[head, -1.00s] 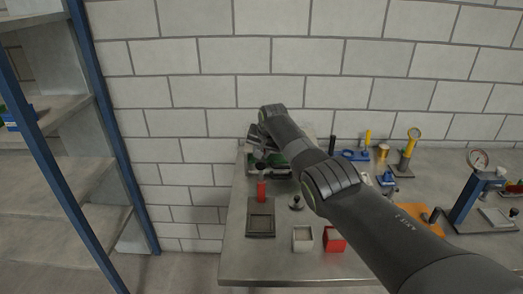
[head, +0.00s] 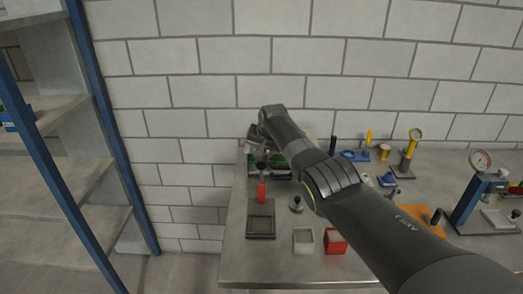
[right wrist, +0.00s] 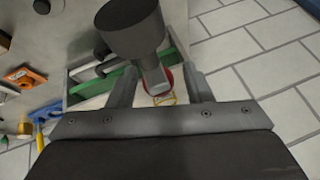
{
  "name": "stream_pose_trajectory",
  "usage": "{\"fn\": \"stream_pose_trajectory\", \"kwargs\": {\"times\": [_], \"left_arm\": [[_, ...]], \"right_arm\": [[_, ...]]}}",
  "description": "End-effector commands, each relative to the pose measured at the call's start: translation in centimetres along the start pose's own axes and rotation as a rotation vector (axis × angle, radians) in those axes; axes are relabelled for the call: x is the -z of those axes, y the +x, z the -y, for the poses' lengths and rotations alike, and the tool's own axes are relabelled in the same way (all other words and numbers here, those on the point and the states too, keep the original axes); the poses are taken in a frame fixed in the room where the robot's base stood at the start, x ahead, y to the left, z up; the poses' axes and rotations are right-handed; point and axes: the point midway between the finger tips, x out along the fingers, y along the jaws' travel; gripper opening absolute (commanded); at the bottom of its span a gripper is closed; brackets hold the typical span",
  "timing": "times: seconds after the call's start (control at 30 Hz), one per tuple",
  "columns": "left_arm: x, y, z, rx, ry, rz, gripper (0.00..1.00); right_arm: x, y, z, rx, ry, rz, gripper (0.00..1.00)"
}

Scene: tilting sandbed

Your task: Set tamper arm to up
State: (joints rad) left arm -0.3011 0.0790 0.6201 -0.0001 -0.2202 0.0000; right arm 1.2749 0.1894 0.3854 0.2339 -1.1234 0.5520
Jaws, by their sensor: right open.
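My right arm reaches over the table to its far left part in the head view. My right gripper (head: 258,141) is there, small and partly hidden by my own wrist. In the right wrist view my right gripper (right wrist: 160,72) is open, with its fingers on either side of a grey post (right wrist: 153,76) topped by a dark cylinder (right wrist: 134,30). This looks like the tamper arm; I cannot tell whether the fingers touch it. A red ring (right wrist: 169,76) lies behind the post. The green-sided sandbed (right wrist: 90,87) is below; its green side also shows in the head view (head: 283,171).
A red-handled piece (head: 261,192), a dark square tray (head: 261,226), a white box (head: 303,241) and a red box (head: 335,242) stand at the front left. A gauge stand (head: 468,197) is at the right. A brick wall is behind, and a blue-framed shelf (head: 98,130) is at the left.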

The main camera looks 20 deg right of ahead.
Motion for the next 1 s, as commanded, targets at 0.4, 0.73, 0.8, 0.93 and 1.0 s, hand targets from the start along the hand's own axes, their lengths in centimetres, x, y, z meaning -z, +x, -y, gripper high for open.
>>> {"fn": "stream_pose_trajectory", "kwargs": {"times": [0.4,0.73,0.8,0.93,1.0], "left_arm": [[0.0,-0.3,0.1,0.001,0.001,0.0,0.36],[0.0,0.0,0.1,0.001,0.001,0.0,0.36],[0.0,0.2,0.1,0.001,0.001,0.0,0.36],[0.0,0.8,0.0,0.001,0.001,-0.001,0.36],[-0.1,1.1,0.0,0.001,0.001,-0.001,0.36]], "right_arm": [[0.1,-1.7,0.1,0.002,0.0,0.0,0.46],[0.0,-4.8,0.0,0.001,0.0,-0.001,0.46],[0.0,-5.6,0.0,0.001,0.0,-0.001,0.46],[0.0,-7.5,0.0,0.002,0.0,-0.002,0.46],[0.0,-8.6,0.0,0.002,-0.001,-0.003,0.46]]}}
